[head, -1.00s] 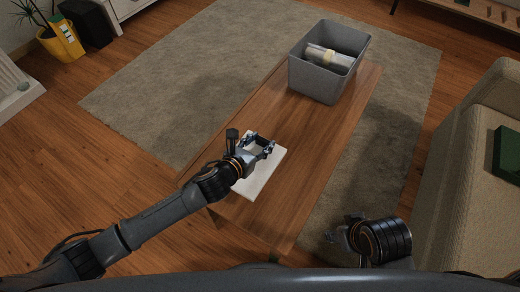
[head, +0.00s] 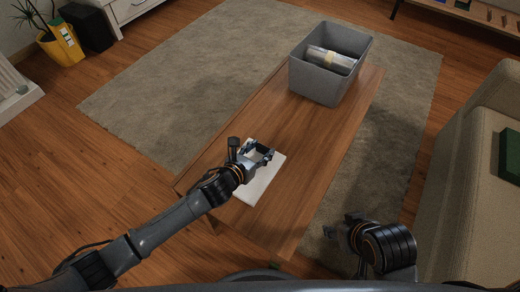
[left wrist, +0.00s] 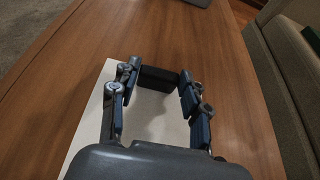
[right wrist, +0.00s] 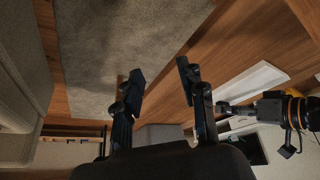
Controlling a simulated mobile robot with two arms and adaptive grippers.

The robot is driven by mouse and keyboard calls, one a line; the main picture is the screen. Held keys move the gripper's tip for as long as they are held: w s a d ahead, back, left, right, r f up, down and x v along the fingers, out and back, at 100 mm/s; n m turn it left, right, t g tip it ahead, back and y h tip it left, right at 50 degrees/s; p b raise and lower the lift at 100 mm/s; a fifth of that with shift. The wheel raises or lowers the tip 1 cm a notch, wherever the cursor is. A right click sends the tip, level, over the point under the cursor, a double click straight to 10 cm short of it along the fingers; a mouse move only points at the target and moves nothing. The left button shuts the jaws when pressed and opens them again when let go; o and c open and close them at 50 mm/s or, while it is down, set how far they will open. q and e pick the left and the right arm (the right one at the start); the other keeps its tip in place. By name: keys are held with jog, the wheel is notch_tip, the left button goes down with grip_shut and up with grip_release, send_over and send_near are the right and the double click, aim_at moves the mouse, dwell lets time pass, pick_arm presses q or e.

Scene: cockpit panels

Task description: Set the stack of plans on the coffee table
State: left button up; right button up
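The stack of plans appears as a flat white slab (head: 262,184) lying on the near part of the brown coffee table (head: 318,120). It also shows in the left wrist view (left wrist: 85,145). My left gripper (head: 262,150) is over the far part of the slab, its fingers spread wide. A dark block (left wrist: 159,78) shows between its fingertips at the slab's far end; I cannot tell whether the fingers touch it. My right gripper (right wrist: 161,82) is open and empty, off the table's right side; its fingers are partly hidden in the head view.
A grey bin (head: 319,86) holding rolled papers (head: 330,60) stands on the far end of the table. The middle of the tabletop is clear. A beige sofa (head: 455,180) is on the right, and a grey rug (head: 160,105) lies under the table.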

pick_arm(q)
jog(key=o, duration=0.3)
